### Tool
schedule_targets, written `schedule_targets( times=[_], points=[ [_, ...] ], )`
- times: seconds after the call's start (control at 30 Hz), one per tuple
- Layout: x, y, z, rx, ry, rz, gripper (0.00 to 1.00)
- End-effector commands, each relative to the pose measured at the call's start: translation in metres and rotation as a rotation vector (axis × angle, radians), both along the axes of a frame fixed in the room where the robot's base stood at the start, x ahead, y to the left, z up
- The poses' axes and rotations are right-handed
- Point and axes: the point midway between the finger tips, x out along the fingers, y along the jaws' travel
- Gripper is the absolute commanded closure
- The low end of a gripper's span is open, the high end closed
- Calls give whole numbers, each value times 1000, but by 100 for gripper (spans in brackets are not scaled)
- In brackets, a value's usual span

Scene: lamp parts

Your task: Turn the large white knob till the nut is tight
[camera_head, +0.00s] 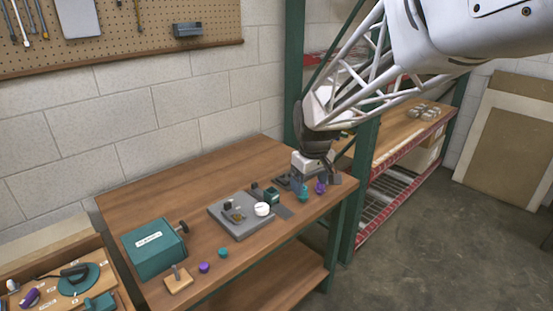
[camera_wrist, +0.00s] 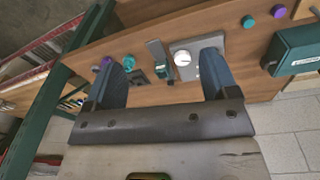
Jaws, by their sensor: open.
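The large white knob (camera_head: 262,209) is on the right part of a grey plate (camera_head: 238,232) on the wooden table. It also shows in the wrist view (camera_wrist: 182,58), seen between my fingers but well beyond them. A small dark part with a whitish top and a brass-coloured piece (camera_head: 236,215) sit on the same plate. I cannot make out the nut. My gripper (camera_head: 318,178) is above the table's right end, to the right of the knob and apart from it. In the wrist view its two dark fingers (camera_wrist: 163,60) are spread with nothing between them.
A small green device (camera_head: 265,192) stands behind the knob. Teal (camera_head: 303,193) and purple (camera_head: 320,187) pieces stand under my gripper. A teal box (camera_head: 152,247), a wooden block with a peg (camera_head: 178,279) and small purple (camera_head: 204,267) and teal (camera_head: 222,253) pieces are at the left. The table's back left is clear.

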Motion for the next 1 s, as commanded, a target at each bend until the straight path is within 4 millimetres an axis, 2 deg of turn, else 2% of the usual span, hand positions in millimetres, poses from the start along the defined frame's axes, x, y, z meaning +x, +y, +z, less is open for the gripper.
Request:
schedule_targets(
  times=[0.2,0.6,0.8,1.0],
  points=[
    [42,30,-26,-9,22,93,20],
    [111,87,-82,-23,58,264,20],
    [139,117,-114,-30,74,345,20],
    [156,137,-135,-32,84,399,20]
  ],
)
